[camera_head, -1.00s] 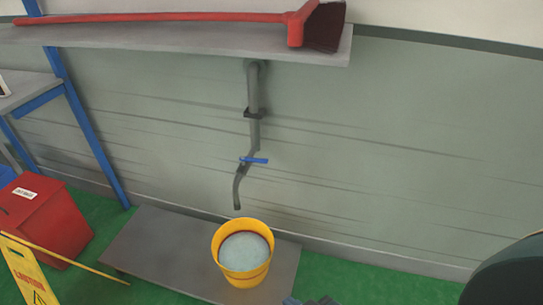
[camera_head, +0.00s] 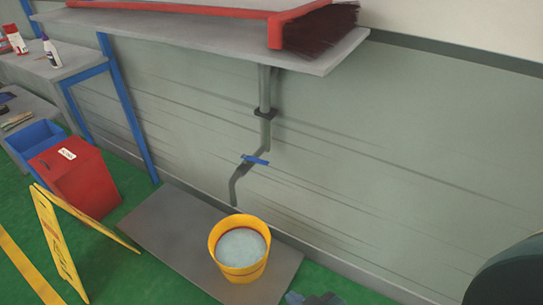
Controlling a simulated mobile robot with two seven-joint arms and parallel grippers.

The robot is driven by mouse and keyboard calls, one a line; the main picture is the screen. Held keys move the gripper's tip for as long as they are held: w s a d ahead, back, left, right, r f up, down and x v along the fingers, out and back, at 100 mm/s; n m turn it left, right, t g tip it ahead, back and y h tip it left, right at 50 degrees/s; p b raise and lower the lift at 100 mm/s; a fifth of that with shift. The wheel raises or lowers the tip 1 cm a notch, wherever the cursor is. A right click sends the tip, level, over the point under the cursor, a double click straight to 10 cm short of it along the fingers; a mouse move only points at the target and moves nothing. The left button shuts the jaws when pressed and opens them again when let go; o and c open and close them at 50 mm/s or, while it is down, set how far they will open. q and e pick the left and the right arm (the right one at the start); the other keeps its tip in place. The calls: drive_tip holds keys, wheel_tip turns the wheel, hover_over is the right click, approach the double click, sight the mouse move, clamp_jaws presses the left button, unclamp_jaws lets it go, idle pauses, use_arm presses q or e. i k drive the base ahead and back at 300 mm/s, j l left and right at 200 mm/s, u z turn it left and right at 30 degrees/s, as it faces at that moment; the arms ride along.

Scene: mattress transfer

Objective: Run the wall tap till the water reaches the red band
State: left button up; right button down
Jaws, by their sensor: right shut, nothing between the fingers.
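The wall tap is a grey pipe (camera_head: 265,90) running down the wall, with a blue lever handle (camera_head: 255,160) lying across it and a bent spout (camera_head: 234,190) below. No stream of water shows under the spout. A yellow bucket (camera_head: 240,273) stands upright below and just in front of the spout. Pale water (camera_head: 242,247) fills it to a high level, and a thin reddish line shows on the inner wall just above the water. My right gripper (camera_head: 316,299) shows only in part at the bottom edge, right of the bucket and apart from it; it is shut and empty. My left gripper is out of view.
The bucket stands on a low grey platform (camera_head: 170,235). A shelf (camera_head: 330,52) with a red broom (camera_head: 290,30) juts out above the tap. A red box (camera_head: 80,178), a blue bin (camera_head: 35,140) and a yellow caution sign (camera_head: 60,245) stand at left. The wall right of the tap is clear.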

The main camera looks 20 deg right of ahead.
sight(245, 158)
drive_tip(key=i+l+u, duration=0.2)
drive_tip(key=l, duration=0.3)
drive_tip(key=l+u, duration=0.25)
drive_tip(key=l, duration=0.25)
drive_tip(key=i+l+u, duration=0.1)
drive_tip(key=l, duration=0.25)
drive_tip(key=i+l+u, duration=0.1)
drive_tip(key=l, duration=0.25)
drive_tip(key=i, duration=0.1)
